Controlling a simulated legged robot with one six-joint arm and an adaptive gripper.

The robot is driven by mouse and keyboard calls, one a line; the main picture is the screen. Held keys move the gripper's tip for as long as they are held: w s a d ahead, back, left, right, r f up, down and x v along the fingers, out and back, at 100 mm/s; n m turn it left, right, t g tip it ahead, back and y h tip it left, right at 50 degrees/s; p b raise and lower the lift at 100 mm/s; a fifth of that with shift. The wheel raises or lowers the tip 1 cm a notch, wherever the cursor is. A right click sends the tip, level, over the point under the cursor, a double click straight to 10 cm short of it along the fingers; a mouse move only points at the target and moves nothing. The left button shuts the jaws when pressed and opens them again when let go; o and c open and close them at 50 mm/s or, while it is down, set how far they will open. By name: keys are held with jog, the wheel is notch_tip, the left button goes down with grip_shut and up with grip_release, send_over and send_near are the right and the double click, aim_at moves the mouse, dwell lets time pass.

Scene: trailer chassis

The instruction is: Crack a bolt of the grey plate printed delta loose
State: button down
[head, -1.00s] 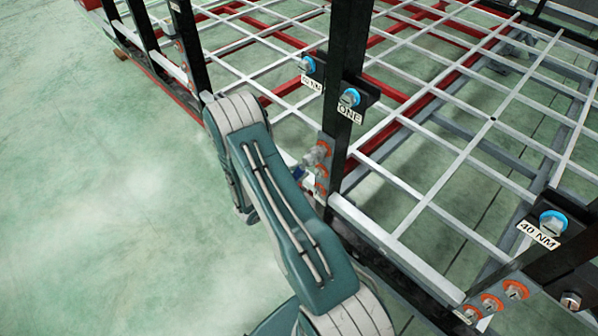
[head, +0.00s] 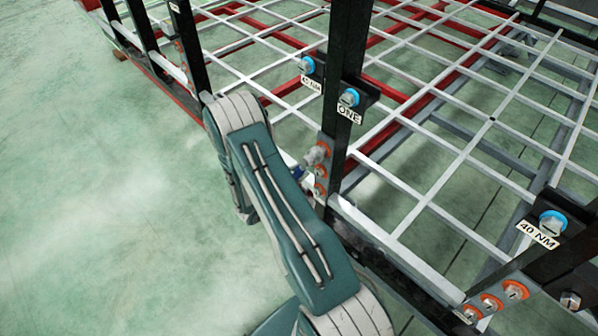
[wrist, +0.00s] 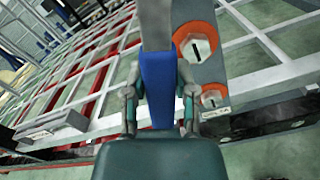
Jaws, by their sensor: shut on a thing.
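My gripper (wrist: 160,100) is shut on the blue handle (wrist: 159,82) of a tool. The tool's grey shaft (wrist: 156,25) runs up out of the wrist view, so its far end is hidden there. Beside it is a grey plate (wrist: 208,72) with bolts on orange washers; one slotted bolt (wrist: 195,48) and a lower bolt (wrist: 213,98) show. In the head view the plate (head: 328,172) sits low on a black post, with a grey piece by its top bolt; I cannot tell whether the tool is seated on it. My arm hides the gripper in the head view.
Another bracket labelled 40 NM (head: 538,235) and a second grey plate (head: 500,296) are at right. A white grid deck (head: 440,140) lies behind. Green floor at left is clear.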

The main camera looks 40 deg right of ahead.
jog(key=shift+d, duration=0.75)
dwell(0.4)
jog(key=c, duration=1)
grip_release()
grip_shut()
